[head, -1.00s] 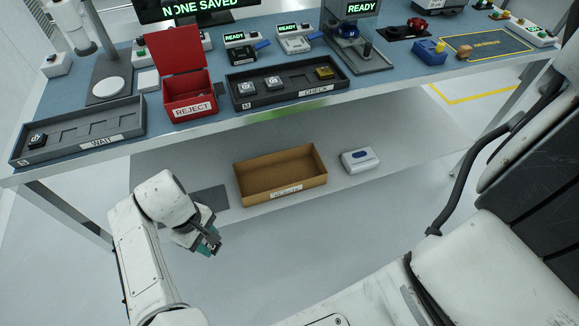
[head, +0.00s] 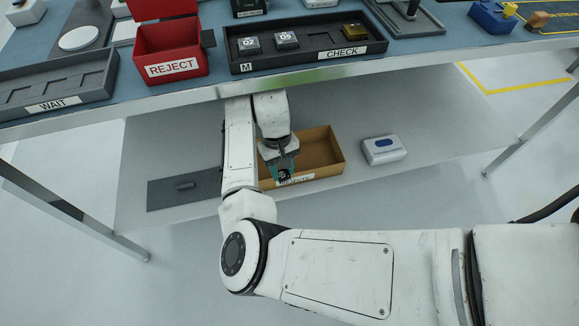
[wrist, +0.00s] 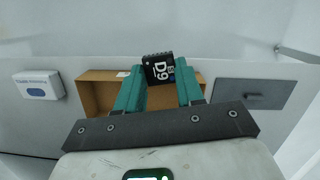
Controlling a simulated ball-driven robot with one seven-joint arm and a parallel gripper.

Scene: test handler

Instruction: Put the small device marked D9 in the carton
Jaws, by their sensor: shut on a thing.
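My gripper (head: 283,172) is shut on the small black device marked D9 (wrist: 158,68). The wrist view shows the device between the teal fingertips, its white D9 marking facing the camera. The open brown carton (head: 325,150) stands on the lower shelf. In the head view my gripper and wrist cover the carton's left part, and the device shows small and dark by its front wall. The carton also shows behind the fingers in the wrist view (wrist: 98,98). I cannot tell exactly how high the device is above it.
A white box (head: 384,150) stands right of the carton. A dark grey mat (head: 160,196) with a small dark object lies left. The bench edge (head: 180,105) overhangs above. On it are a red REJECT bin (head: 170,50) and a CHECK tray (head: 300,58) with devices.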

